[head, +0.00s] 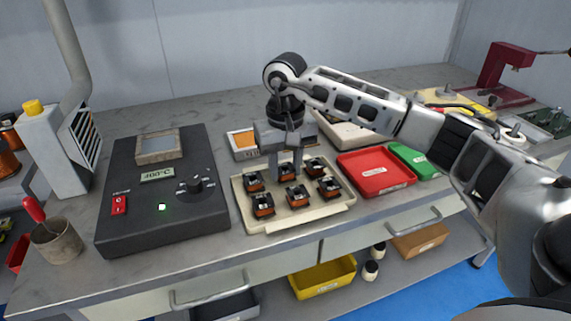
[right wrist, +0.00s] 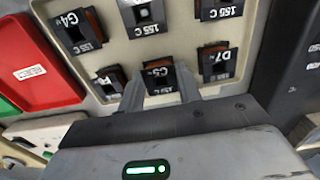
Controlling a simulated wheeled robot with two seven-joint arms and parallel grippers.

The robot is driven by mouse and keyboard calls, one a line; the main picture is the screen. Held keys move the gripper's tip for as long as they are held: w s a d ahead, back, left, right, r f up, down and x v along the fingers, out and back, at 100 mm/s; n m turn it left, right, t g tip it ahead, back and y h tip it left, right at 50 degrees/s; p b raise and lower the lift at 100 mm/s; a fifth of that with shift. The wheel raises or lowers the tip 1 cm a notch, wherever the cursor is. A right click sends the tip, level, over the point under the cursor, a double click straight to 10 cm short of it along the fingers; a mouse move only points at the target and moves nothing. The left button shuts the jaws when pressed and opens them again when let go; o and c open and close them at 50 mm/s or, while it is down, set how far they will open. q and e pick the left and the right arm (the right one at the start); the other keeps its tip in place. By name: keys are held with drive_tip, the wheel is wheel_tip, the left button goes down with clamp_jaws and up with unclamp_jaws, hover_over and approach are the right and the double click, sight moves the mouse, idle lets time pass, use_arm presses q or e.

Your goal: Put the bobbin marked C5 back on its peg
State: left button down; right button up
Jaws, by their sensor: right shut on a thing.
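The bobbin marked C5 (right wrist: 159,76) is dark with an orange-brown winding and a white-lettered label. It is between the fingertips of my right gripper (right wrist: 161,92), which is shut on it. In the head view my right gripper (head: 287,165) points down over the back middle place of the beige tray (head: 290,225). The fingers partly hide the bobbin there. I cannot tell whether it sits fully down on its peg or is slightly raised; the peg under it is hidden. My left gripper is not in view.
Other bobbins stand close around in the tray, including G4 (right wrist: 78,32) and D7 (right wrist: 215,63). A red tray (head: 376,172) and a green tray (head: 414,160) lie to the right. A black control box (head: 160,225) stands to the left.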

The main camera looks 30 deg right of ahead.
drive_tip(key=shift+f, duration=0.3)
drive_tip(key=o, duration=1.1)
drive_tip(key=shift+c, duration=0.2)
drive_tip(key=shift+r, duration=0.3)
wheel_tip(320, 180, up, 15)
drive_tip(key=p, duration=0.1)
drive_tip(key=shift+r+p, duration=0.2)
drive_tip(key=shift+p, duration=0.1)
